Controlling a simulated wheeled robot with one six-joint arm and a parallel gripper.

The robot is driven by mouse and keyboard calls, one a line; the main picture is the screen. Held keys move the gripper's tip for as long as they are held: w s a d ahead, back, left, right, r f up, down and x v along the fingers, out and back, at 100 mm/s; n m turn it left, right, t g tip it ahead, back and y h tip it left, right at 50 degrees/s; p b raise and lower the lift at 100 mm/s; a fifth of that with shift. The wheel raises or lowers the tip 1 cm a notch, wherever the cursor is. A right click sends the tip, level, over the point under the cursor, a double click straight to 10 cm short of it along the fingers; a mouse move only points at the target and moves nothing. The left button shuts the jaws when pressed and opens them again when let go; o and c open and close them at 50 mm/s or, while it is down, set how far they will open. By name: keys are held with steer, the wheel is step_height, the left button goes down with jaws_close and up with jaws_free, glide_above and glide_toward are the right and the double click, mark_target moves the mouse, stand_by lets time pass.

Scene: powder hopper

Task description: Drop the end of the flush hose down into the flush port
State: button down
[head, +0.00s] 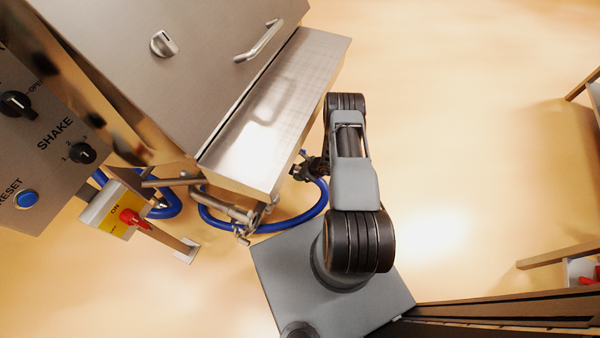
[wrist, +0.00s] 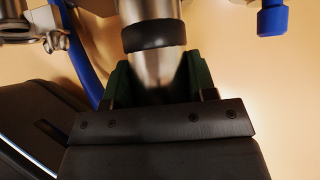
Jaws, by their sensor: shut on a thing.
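The blue flush hose (head: 283,223) loops under the hopper's lower edge and up towards my gripper (head: 309,171), which is small and partly hidden beside the hopper in the head view. In the wrist view my gripper (wrist: 158,88) has its dark green fingers shut around a bright metal tube (wrist: 150,72) with a black collar (wrist: 153,35), seemingly the hose end. Blue hose (wrist: 84,55) passes behind at the left. Metal pipework with a clamp (head: 238,212) sits left of my gripper. I cannot tell for certain which opening is the flush port.
The steel hopper (head: 190,70) with its handle fills the upper left. A control panel (head: 45,150) and a yellow ON switch box (head: 112,212) stand left. A blue-ended fitting (wrist: 272,20) shows at the wrist view's upper right.

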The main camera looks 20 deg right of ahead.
steer(key=s+d, duration=0.6)
steer(key=shift+s, duration=0.25)
stand_by(0.3)
steer(key=shift+r, duration=0.1)
